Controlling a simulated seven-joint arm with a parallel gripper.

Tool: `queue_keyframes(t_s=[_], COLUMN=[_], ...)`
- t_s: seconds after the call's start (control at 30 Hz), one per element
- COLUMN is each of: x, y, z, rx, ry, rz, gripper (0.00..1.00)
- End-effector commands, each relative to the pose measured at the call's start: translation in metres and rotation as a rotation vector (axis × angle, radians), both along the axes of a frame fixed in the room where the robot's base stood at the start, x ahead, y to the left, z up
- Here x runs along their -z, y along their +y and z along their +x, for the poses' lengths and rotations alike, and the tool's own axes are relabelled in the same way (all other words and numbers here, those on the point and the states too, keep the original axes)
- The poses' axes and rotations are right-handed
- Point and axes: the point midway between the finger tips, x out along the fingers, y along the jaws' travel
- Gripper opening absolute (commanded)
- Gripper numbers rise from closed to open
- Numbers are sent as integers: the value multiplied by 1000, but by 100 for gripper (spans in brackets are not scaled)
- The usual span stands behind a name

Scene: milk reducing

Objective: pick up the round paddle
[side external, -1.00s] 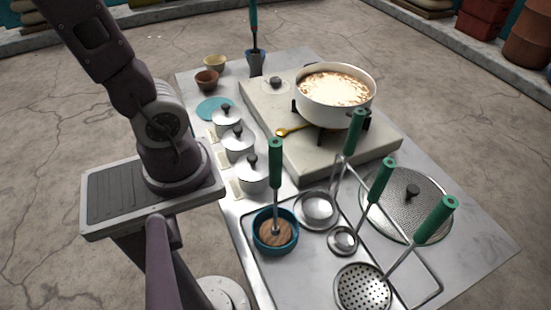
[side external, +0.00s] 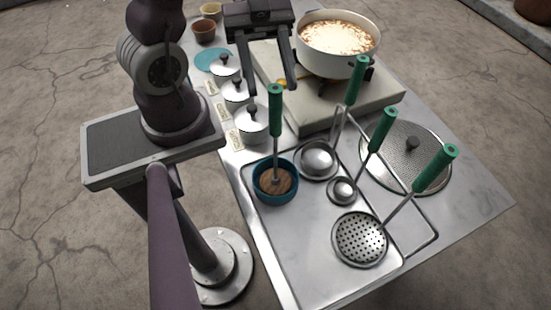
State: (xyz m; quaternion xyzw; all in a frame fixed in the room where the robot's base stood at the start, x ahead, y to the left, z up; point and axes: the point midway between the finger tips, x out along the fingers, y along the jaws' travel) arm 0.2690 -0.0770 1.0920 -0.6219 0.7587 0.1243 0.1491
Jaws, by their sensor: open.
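A tool with a green handle (side external: 275,112) and a round brown wooden disc (side external: 273,181) stands upright in a blue bowl (side external: 287,197); I take it as the round paddle. My gripper (side external: 271,88) points down with its two fingers wide apart and empty. I cannot tell the depth gap, but no contact shows.
To the right, a ladle (side external: 318,160), a small ladle (side external: 343,190) and a perforated skimmer (side external: 358,240) have raised green handles. A white pot (side external: 325,60) stands on the pale slab (side external: 310,116). Lidded pots (side external: 253,124) line the left.

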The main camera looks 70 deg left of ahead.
Motion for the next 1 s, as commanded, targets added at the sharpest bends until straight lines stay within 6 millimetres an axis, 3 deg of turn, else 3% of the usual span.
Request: queue_keyframes(t_s=[0.17,0.5,0.73,0.77,0.9,1.0], x=[14,38,40,40,39,39], y=[-9,-59,-64,-64,-63,-63], z=[-2,-12,-12,-12,-12,-12], rx=[2,1,-1,-1,-1,-1], ry=[0,0,-4,-4,-4,-4], rz=[-1,1,1,1,1,1], gripper=[45,45,45,43,15,0])
